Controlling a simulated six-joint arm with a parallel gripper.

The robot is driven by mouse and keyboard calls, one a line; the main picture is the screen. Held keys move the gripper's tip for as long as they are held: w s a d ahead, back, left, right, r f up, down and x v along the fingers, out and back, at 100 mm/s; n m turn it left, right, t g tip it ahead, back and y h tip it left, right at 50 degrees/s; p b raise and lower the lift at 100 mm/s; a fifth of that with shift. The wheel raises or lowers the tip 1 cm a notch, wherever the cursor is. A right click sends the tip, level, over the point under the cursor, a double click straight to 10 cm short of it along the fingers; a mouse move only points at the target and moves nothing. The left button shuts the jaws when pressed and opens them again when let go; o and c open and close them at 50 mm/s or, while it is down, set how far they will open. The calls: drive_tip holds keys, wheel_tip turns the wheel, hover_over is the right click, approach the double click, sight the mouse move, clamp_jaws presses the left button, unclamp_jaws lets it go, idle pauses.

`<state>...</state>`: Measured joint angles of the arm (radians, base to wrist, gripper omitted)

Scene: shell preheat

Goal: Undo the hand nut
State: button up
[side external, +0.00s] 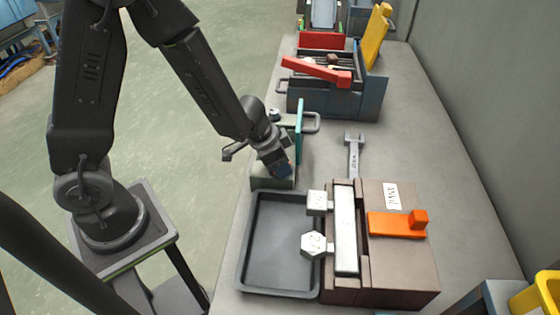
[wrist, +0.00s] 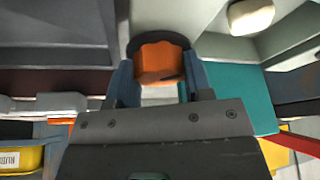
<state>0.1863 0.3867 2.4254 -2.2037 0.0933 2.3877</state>
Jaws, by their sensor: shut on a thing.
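In the wrist view, an orange rounded piece (wrist: 160,62), which looks like the hand nut, sits between the two blue fingers of my gripper (wrist: 157,78). A dark curved rim shows around its far side. My gripper is shut on it. In the side view my gripper (side external: 281,168) reaches down at the grey block fixture (side external: 262,180) beside a teal upright plate (side external: 299,130). There the fingers and wrist hide the nut. I cannot tell how far the nut is turned.
An empty dark tray (side external: 275,285) lies in front of the fixture. A brown box with an orange lever (side external: 395,226) and silver hex-ended parts (side external: 314,244) stands right of it. A wrench (side external: 353,155) lies on the bench. A blue-grey toolbox (side external: 310,100) stands behind.

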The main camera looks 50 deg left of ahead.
drive_tip(key=o, duration=0.9)
drive_tip(key=shift+a+m, duration=0.1)
drive_tip(key=shift+m, duration=0.3)
